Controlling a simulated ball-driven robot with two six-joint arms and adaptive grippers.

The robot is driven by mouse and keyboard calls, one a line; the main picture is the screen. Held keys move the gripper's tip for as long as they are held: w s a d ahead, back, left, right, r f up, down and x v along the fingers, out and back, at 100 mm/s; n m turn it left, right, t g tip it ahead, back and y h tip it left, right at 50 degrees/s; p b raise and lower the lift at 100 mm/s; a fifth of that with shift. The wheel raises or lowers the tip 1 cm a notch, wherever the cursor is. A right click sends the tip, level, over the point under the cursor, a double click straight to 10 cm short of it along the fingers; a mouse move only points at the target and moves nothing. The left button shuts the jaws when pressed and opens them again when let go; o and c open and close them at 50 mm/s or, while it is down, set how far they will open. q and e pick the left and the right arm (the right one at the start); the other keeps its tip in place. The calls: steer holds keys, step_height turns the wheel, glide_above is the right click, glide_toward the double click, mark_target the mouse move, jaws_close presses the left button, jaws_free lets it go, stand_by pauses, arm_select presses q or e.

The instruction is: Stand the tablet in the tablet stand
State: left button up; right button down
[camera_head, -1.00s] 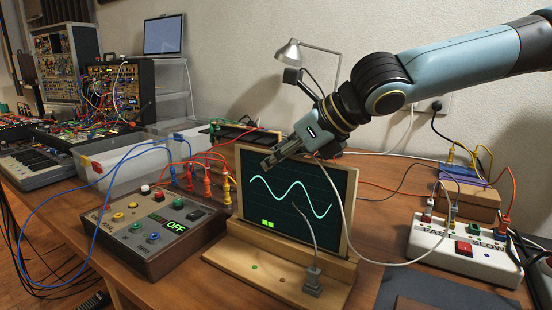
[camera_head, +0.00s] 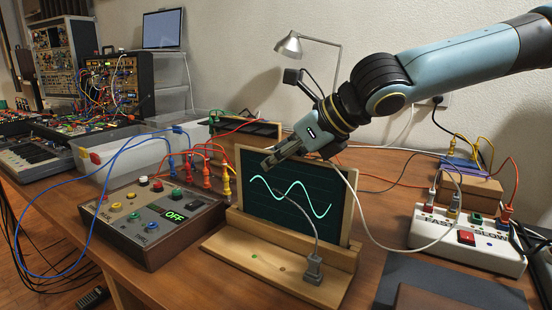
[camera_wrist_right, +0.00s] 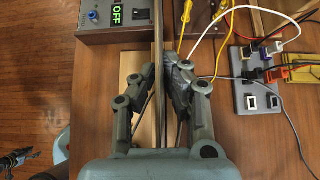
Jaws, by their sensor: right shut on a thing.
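The tablet (camera_head: 290,195) is dark with a wood-coloured edge and a glowing wave on its screen. It stands upright, leaning slightly back, at the wooden tablet stand (camera_head: 255,262). Its lower edge is hidden behind the stand's raised ledge, so I cannot tell whether it rests on the bottom. My right gripper (camera_head: 278,158) is shut on the tablet's top edge. In the right wrist view the tablet shows edge-on (camera_wrist_right: 158,60) between the right gripper's fingers (camera_wrist_right: 160,72).
A grey plug (camera_head: 313,264) stands on the stand, its cable rising before the screen. A control box reading OFF (camera_head: 150,225) stands close at left. A white switch box (camera_head: 470,240) is at right, with loose cables between. A dark mat (camera_head: 430,285) lies at front right.

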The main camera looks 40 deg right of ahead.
steer(key=shift+f+b, duration=0.45)
steer(key=shift+f, duration=0.2)
steer(key=c, duration=1.4)
jaws_free()
steer(key=shift+o, duration=0.2)
